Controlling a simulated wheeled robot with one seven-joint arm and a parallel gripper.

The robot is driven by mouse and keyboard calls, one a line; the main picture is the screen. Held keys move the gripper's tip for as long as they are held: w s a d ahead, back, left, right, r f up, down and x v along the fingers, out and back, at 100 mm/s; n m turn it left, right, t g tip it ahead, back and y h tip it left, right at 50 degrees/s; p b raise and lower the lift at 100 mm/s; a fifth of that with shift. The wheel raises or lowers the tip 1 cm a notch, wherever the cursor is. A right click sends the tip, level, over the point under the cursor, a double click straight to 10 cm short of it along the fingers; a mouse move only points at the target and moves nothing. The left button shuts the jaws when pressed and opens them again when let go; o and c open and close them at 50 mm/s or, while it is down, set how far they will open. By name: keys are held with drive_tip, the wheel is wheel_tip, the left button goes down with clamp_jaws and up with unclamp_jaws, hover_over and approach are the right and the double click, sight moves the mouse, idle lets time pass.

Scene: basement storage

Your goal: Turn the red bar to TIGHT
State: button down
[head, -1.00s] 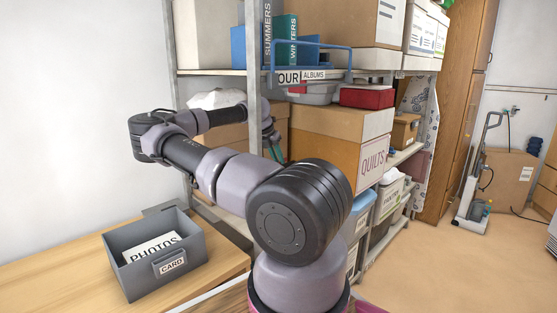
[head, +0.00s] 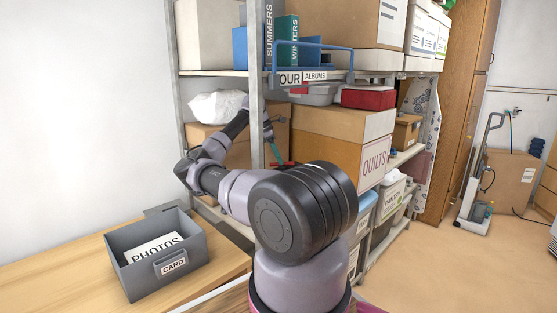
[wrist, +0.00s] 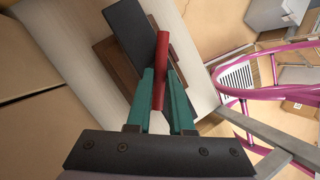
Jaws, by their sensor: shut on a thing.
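The red bar (wrist: 162,52) stands between the two teal fingers of my gripper (wrist: 161,76) in the wrist view, and the fingers are shut on it. A dark grey block (wrist: 128,28) and a brown piece (wrist: 115,62) lie behind the bar. In the head view a small part of the red bar (head: 283,164) shows below my gripper (head: 274,153), behind the shelf post. No TIGHT mark is readable in either view.
The metal shelf post (head: 256,100) stands close in front of my arm. The quilts box (head: 345,145) is right of my gripper, and a white bag (head: 216,105) lies to its left. A grey photo box (head: 140,275) sits on the wooden table.

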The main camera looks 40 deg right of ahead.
drive_tip(key=shift+w+d+m+g+y, duration=0.15)
drive_tip(key=shift+m+y, duration=0.1)
drive_tip(key=shift+m, duration=0.4)
drive_tip(key=shift+s+m+g+y, duration=0.1)
drive_tip(key=shift+m+y, duration=0.1)
drive_tip(key=shift+m, duration=0.5)
drive_tip(key=shift+w+d+m+g+y, duration=0.15)
drive_tip(key=shift+m+y, duration=0.1)
drive_tip(key=shift+m, duration=0.4)
drive_tip(key=c, duration=0.8)
unclamp_jaws()
